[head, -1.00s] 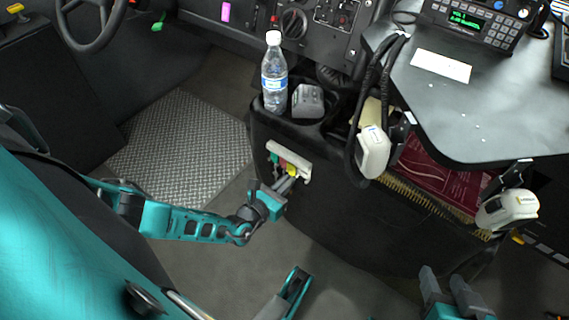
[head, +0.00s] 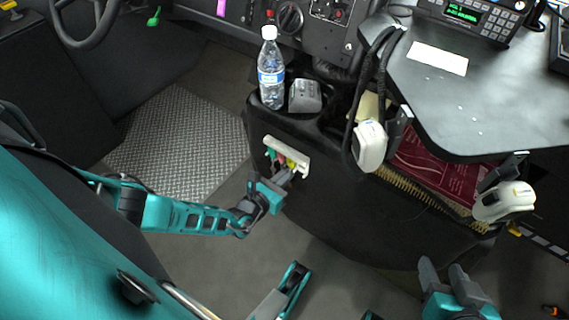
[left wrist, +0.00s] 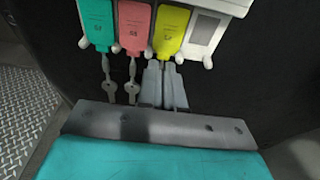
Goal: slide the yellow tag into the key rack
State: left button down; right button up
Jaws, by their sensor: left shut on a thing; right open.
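The white key rack (head: 301,165) is fixed to the dark console side; it also shows in the left wrist view (left wrist: 238,8). A green tag (left wrist: 97,22) and a red tag (left wrist: 135,24) hang in it, each with a key below. The yellow tag (left wrist: 172,28) is at the rack, right of the red one, roughly upright. How deeply it sits in its slot I cannot tell. My left gripper (head: 287,175) is shut on the yellow tag's lower end, fingertips (left wrist: 164,66) just below the rack. My right gripper (head: 443,264) is open and empty, well to the right.
A water bottle (head: 270,72) and a grey device (head: 305,96) stand on the console above the rack. A white handset (head: 369,147) with black cords hangs to the right, another (head: 503,201) further right. The grey floor (head: 335,255) below is clear.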

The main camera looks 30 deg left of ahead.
dwell(0.3)
pick_arm(q)
jog(key=c, duration=1.2)
grip_release()
jog(key=shift+f, duration=0.1)
jog(key=shift+s, duration=0.8)
jog(key=shift+s+a+p, duration=0.1)
jog(key=shift+s+p, duration=0.2)
jog(key=shift+s, duration=0.2)
jog(key=shift+s, duration=0.15)
